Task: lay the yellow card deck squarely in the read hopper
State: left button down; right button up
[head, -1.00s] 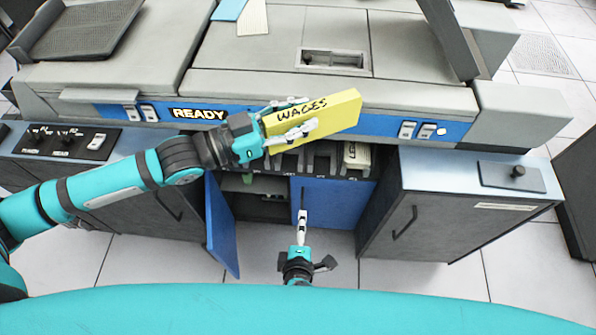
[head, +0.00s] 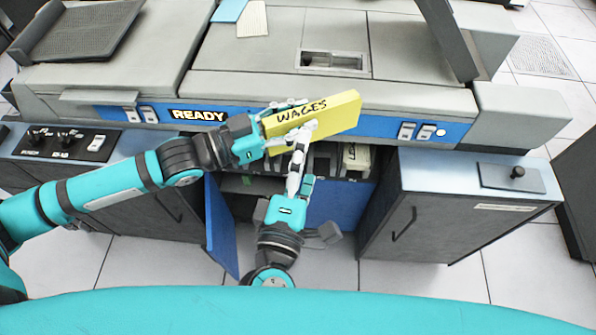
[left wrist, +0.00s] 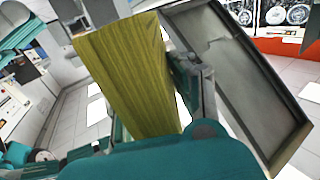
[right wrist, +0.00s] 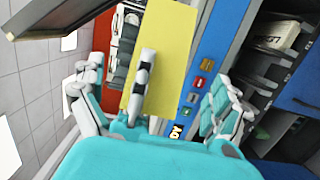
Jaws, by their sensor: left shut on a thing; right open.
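The yellow card deck (head: 342,112), marked "WAGES", is held tilted in front of the machine's blue front strip. It also shows in the left wrist view (left wrist: 128,75) and the right wrist view (right wrist: 178,45). My left gripper (head: 284,122) is shut on the deck's left end. My right gripper (head: 300,142) is open at the deck's lower edge, with the deck beyond its fingers in its wrist view; contact is unclear. A recessed opening (head: 333,62) is in the machine's top, and a dark sloped tray (head: 82,28) is at upper left. I cannot tell which is the read hopper.
Below the deck is an open cabinet with a blue door (head: 222,228) swung out and a labelled light-coloured deck (head: 356,158) inside. A dark upright panel (head: 447,38) stands at the right of the machine top. Blue and cream cards (head: 252,18) lie at the back.

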jog(key=w, duration=0.3)
jog(key=w+d, duration=0.1)
jog(key=w, duration=0.5)
jog(key=shift+d, duration=0.3)
jog(key=c, duration=1.3)
pick_arm(q)
jog(key=c, duration=1)
grip_release()
jog(key=shift+a, duration=0.15)
